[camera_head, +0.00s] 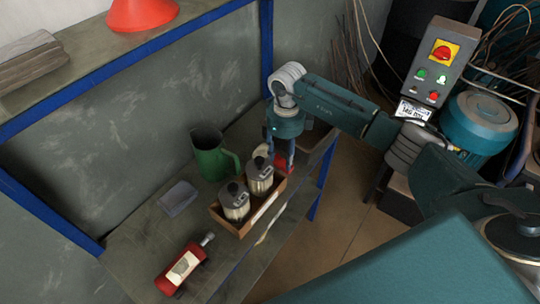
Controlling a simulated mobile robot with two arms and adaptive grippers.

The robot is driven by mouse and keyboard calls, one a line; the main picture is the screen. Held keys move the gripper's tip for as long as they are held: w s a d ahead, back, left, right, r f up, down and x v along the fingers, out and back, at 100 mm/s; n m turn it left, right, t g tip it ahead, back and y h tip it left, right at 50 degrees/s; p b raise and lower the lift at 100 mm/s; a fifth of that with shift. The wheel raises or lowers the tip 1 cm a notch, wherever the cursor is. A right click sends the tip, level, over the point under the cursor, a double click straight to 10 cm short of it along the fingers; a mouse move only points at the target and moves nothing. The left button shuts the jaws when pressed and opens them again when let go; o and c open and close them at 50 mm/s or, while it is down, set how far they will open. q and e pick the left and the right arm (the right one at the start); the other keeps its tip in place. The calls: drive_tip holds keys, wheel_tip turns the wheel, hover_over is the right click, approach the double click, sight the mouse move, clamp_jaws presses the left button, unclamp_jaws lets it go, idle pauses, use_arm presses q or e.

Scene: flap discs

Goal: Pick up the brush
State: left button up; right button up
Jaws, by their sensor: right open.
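I cannot make out a brush with certainty. A small red thing (281,161) shows low between the fingers of my right gripper (283,168); I cannot tell what it is. My right gripper points down, open, over the far right end of a wooden box (226,225) on the workbench. Its fingertips are partly hidden behind the box and a canister. My left gripper is not in view.
The workbench (140,240) has a blue frame. A green jug (212,160) stands behind the box. A grey block (178,198) and a red bottle (180,270) lie to the left. A red cone-shaped thing (142,12) sits on the upper shelf. A control box (432,70) stands right.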

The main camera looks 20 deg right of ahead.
sight(283, 165)
drive_tip(key=shift+w+f+p, duration=0.1)
drive_tip(key=shift+f+p, duration=0.35)
drive_tip(key=shift+f, duration=1.65)
drive_tip(key=c, duration=0.9)
drive_tip(key=shift+r, duration=0.1)
